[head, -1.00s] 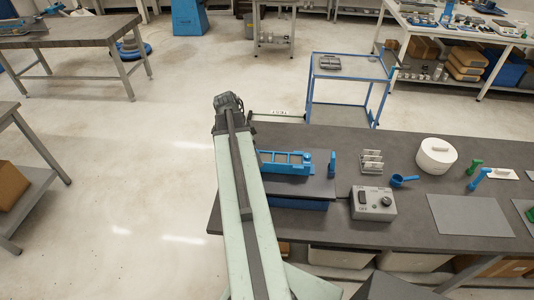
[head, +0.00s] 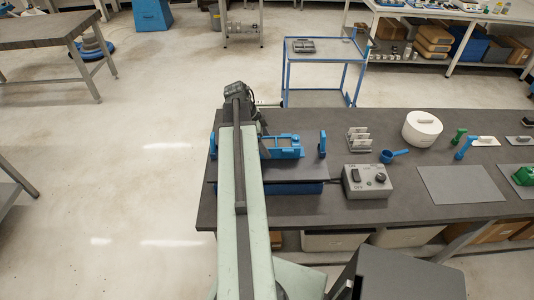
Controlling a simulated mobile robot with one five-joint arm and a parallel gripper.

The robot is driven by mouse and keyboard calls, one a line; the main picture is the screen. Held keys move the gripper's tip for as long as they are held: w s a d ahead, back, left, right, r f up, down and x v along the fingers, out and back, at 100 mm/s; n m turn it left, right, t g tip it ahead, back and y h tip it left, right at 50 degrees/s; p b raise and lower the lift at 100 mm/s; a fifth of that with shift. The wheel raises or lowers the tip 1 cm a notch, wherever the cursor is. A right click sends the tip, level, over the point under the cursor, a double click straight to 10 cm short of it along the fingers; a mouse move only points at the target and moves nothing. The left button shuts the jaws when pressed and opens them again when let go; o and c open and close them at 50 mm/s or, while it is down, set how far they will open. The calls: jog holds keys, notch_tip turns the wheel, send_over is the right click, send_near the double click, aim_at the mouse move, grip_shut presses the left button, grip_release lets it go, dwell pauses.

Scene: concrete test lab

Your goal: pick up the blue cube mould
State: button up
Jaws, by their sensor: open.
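The blue cube mould (head: 281,147) is a low, open frame with compartments. It lies on the dark plate (head: 290,170) of a blue-based unit at the left end of the grey bench. My arm reaches forward past the mould's left side and covers part of that end of the unit. The dark joint at the arm's far end shows, but my gripper's jaws do not, so I cannot see where they are relative to the mould. No contact with the mould is visible.
A blue upright piece (head: 322,144) stands right of the mould. A grey control box (head: 367,181), a blue scoop (head: 394,156), a small grey rack (head: 359,140) and a white lidded pot (head: 423,129) stand farther right. A blue-framed trolley (head: 325,72) is behind. Open floor lies left.

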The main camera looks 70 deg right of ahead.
jog(key=b+x, duration=0.1)
jog(key=x, duration=0.2)
jog(key=shift+w+f+b, duration=0.1)
jog(key=shift+w+b, duration=0.05)
jog(key=shift+b, duration=0.15)
jog(key=shift+r, duration=0.25)
grip_shut()
jog(key=shift+p, duration=0.35)
notch_tip(320, 180, up, 10)
jog(key=p, duration=1)
